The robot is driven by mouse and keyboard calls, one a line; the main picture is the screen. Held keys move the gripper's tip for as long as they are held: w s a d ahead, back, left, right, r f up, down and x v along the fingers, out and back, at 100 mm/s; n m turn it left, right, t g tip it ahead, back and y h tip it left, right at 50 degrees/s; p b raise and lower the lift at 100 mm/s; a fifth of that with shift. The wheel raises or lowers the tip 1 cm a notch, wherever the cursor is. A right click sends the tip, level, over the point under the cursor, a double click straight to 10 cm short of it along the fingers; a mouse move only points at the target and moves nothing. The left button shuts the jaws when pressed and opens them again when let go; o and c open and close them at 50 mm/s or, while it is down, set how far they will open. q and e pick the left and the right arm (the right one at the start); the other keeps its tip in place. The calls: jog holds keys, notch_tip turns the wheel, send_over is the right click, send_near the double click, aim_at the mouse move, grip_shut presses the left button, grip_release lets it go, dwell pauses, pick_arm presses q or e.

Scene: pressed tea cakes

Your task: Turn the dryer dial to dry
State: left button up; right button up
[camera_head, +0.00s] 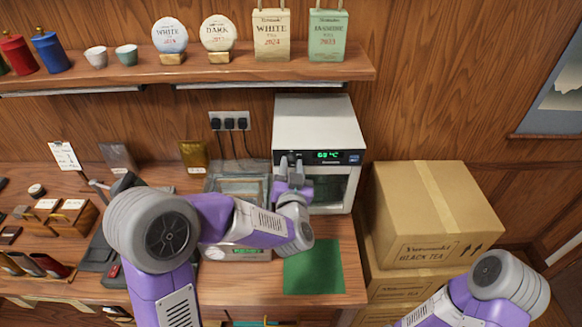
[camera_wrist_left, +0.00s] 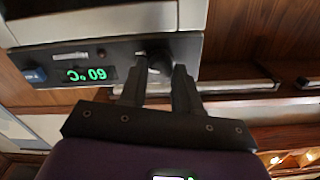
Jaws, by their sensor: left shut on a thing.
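The white dryer (camera_head: 318,125) stands at the back of the counter, with a dark control panel whose green display (camera_head: 328,156) reads 60 °C. The display also shows, upside down, in the left wrist view (camera_wrist_left: 87,74). My left gripper (camera_head: 290,166) is at the left end of the panel. In the left wrist view its fingers (camera_wrist_left: 159,80) are shut on the dial (camera_wrist_left: 158,62), which is mostly hidden between them. The dial's setting cannot be read. My right arm shows at the lower right; its gripper is out of view.
A green mat (camera_head: 313,268) lies in front of the dryer. Cardboard boxes (camera_head: 432,212) are stacked to its right. A scale (camera_head: 237,254) lies under my left arm. A shelf (camera_head: 190,71) with cups, tea cakes and packets runs above.

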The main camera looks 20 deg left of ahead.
pick_arm(q)
jog(key=shift+m+p, duration=0.35)
jog(key=shift+m, duration=1.05)
jog(key=shift+f, duration=0.1)
jog(key=o, duration=1)
jog(key=shift+o, duration=0.2)
jog(key=v, duration=0.7)
jog(key=shift+s, duration=0.35)
jog(key=shift+d, duration=0.1)
